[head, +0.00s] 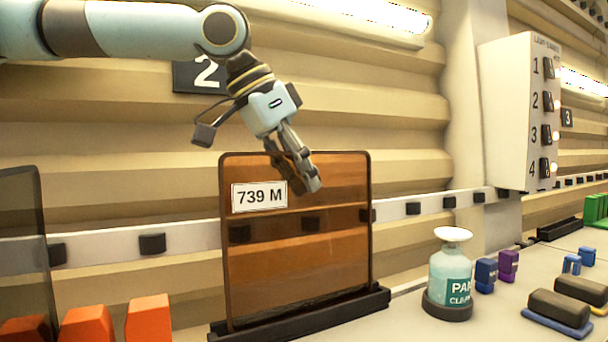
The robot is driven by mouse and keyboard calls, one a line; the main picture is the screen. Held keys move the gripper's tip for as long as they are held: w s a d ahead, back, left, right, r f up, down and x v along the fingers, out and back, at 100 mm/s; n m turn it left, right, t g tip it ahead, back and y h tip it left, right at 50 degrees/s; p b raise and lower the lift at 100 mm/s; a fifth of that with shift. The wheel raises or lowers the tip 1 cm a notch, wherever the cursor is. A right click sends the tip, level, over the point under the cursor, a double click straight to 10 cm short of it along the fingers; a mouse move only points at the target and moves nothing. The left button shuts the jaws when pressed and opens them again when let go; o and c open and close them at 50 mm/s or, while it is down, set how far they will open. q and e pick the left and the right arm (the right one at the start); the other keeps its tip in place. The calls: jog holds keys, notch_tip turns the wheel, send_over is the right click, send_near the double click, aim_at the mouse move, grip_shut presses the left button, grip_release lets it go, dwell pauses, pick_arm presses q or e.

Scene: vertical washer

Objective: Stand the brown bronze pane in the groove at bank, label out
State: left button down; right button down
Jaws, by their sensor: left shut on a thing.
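The brown bronze pane (296,258) is a see-through amber sheet with a dark rim, standing upright in the head view. Its white label (259,196) reads "739 M" and faces me. The pane's lower edge is at a black grooved base (300,316); I cannot tell how deep it sits. My left gripper (305,180) comes down from above and is shut on the pane's top edge, right of the label. My right gripper is out of view.
A grey pane (22,250) stands at the far left, near orange blocks (148,318). A pane cleaner bottle (451,275) stands to the right, with purple and blue blocks (508,263) beside it. A switch box (520,110) is on the wall.

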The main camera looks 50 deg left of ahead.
pick_arm(q)
jog(key=shift+d+f+b, duration=0.1)
jog(key=shift+f+b, duration=0.25)
jog(key=shift+f, duration=0.25)
dwell(0.7)
jog(key=shift+w+a+b, duration=0.15)
jog(key=shift+a+b, duration=0.15)
jog(key=shift+a, duration=0.2)
dwell(0.7)
jog(key=c, duration=1.4)
grip_release()
notch_tip(320, 180, up, 10)
jog(key=shift+d+f, duration=0.1)
